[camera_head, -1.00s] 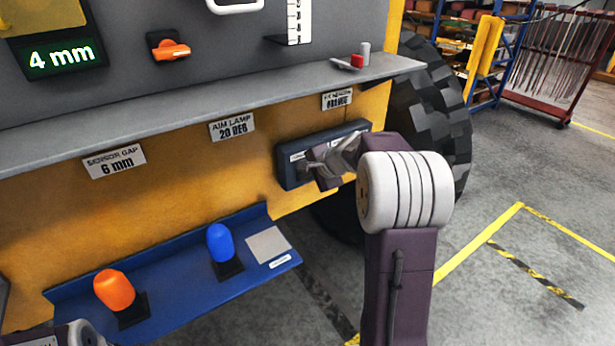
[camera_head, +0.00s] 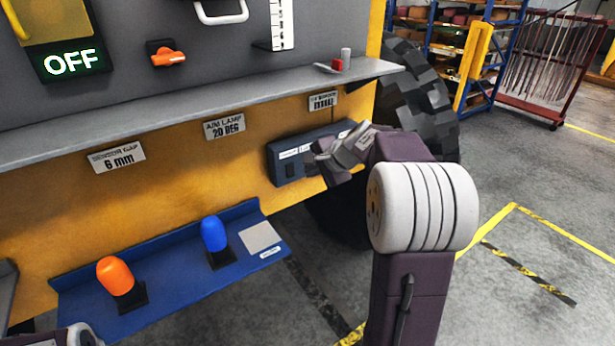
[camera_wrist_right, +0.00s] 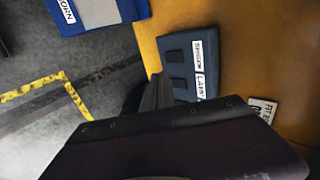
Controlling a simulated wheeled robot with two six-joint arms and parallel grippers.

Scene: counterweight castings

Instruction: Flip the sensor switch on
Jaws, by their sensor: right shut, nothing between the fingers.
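The dark blue switch box (camera_head: 278,170) is on the yellow panel below the shelf. In the right wrist view the box (camera_wrist_right: 206,38) shows two dark rockers: the sensor switch (camera_wrist_right: 175,56), beside the label SENSOR, and the lamp switch (camera_wrist_right: 179,83), beside LAMP. The sensor switch is the left rocker (camera_head: 291,169) in the head view. The rockers' tilt is too small to tell. My right gripper (camera_head: 318,158) is shut and empty in front of the box, hiding its right part. Its fingers (camera_wrist_right: 157,93) show near the lamp switch; contact cannot be told. The display (camera_head: 72,63) reads OFF.
The grey shelf (camera_head: 200,107) juts out above the box. A blue tray (camera_head: 170,285) below carries an orange knob (camera_head: 114,275) and a blue knob (camera_head: 214,233). A large tyre (camera_head: 425,100) stands to the right. Open floor lies beyond my right arm.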

